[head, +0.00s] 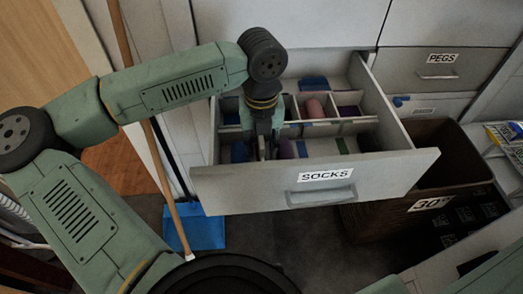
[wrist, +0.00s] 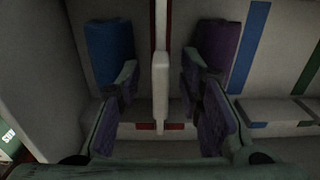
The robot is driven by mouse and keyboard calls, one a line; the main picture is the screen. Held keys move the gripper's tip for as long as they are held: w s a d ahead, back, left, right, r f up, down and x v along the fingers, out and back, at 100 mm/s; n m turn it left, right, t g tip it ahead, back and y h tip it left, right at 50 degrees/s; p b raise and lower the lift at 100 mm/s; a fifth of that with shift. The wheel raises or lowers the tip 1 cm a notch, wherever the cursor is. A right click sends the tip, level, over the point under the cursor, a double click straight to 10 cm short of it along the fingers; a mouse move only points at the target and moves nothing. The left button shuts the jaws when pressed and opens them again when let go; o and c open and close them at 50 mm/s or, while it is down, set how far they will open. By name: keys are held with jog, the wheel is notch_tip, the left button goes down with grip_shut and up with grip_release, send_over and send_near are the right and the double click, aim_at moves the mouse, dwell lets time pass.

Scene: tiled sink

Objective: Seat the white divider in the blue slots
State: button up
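The white divider (wrist: 160,90) stands edge-up between the fingers of my gripper (wrist: 158,77) in the wrist view. Its ends line up with red marks on the drawer. A gap shows on each side, so my gripper is open around it, not touching it. The blue slot marks (wrist: 250,45) are to its right, with a matching blue mark (wrist: 258,125) nearer the bottom. In the head view my gripper (head: 263,149) is down inside the open drawer marked SOCKS (head: 254,185), and it hides the divider there.
A blue roll (wrist: 108,48) and a purple roll (wrist: 218,38) lie left and right of the divider. Green marks (wrist: 306,68) are further right. Behind are compartments with a pink roll (head: 315,108). A brown basket (head: 444,155) stands right of the drawer.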

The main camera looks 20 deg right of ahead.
jog(key=shift+f, duration=0.2)
jog(key=shift+c, duration=0.5)
grip_shut()
